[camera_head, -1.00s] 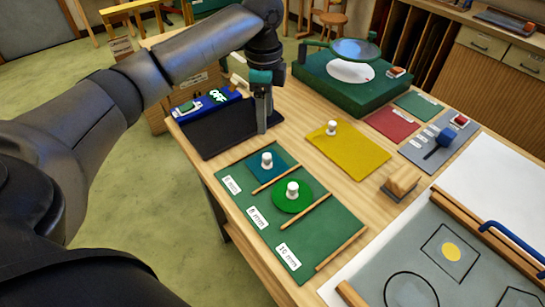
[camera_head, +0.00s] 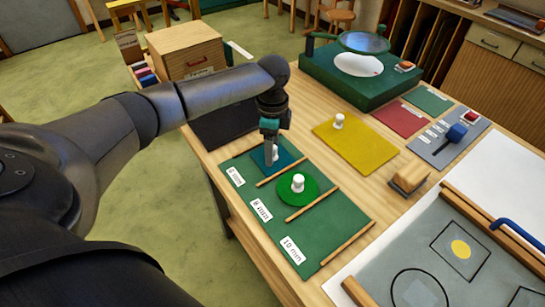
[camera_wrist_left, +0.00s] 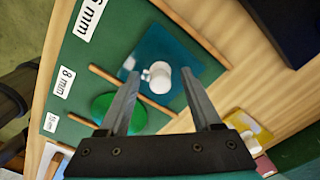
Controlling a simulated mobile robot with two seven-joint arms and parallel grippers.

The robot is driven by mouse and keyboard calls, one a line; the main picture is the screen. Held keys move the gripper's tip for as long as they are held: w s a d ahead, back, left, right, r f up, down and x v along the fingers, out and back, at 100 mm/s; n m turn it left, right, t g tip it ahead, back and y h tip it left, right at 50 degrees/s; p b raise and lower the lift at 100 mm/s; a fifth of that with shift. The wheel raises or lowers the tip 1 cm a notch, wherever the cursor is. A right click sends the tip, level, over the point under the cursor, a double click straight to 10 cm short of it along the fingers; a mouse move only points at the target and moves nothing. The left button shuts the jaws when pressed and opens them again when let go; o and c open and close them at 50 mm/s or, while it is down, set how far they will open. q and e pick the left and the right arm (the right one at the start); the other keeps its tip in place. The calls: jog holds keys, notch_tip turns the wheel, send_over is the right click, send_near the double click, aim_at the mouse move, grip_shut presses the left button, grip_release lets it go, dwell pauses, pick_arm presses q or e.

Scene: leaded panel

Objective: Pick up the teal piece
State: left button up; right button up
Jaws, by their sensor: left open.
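The teal piece (camera_head: 288,158) is a flat square with a white knob, lying in the top slot of the green board (camera_head: 338,228). My left gripper (camera_head: 270,160) is over it, pointing down, and partly hides the knob in the head view. In the left wrist view the teal piece (camera_wrist_left: 178,45) lies beyond the open fingers (camera_wrist_left: 160,73), with its white knob (camera_wrist_left: 160,76) showing between the fingertips. The fingers look empty; I cannot tell whether they reach down around the knob. My right gripper is not in view.
A green round piece with a white knob (camera_head: 298,183) lies in the neighbouring slot, between wooden strips. A yellow sheet with a knob (camera_head: 355,140) lies to the right. A dark mat (camera_head: 222,127) is behind the board, and a wooden block (camera_head: 408,178) stands farther right.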

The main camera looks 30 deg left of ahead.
pick_arm(q)
jog(key=shift+c, duration=0.3)
grip_shut()
jog(key=shift+r, duration=0.1)
dwell(0.4)
